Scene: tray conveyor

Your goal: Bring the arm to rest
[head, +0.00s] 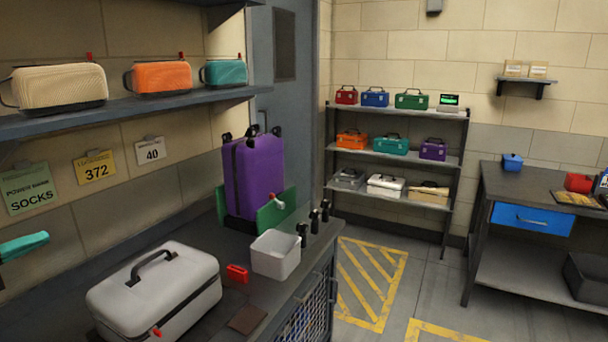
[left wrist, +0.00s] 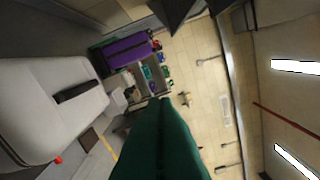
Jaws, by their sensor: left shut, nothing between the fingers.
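My left gripper (head: 40,239) shows as a teal shape at the left edge of the head view. It is shut and empty, in front of the left wall, to the left of and above the white case (head: 155,291). It appears apart from the case. The case has a dark handle and lies on the dark counter (head: 215,318). The case also shows large at the left of the left wrist view (left wrist: 50,110). A dark green shape (left wrist: 160,150) close to that camera blocks its lower middle. My right gripper is not in view.
A purple suitcase (head: 256,172) stands at the counter's back. A white bin (head: 275,256) and a small red object (head: 237,274) are beside the case. A wall shelf (head: 130,113) with several bags overhangs the left. Floor is free beyond the counter.

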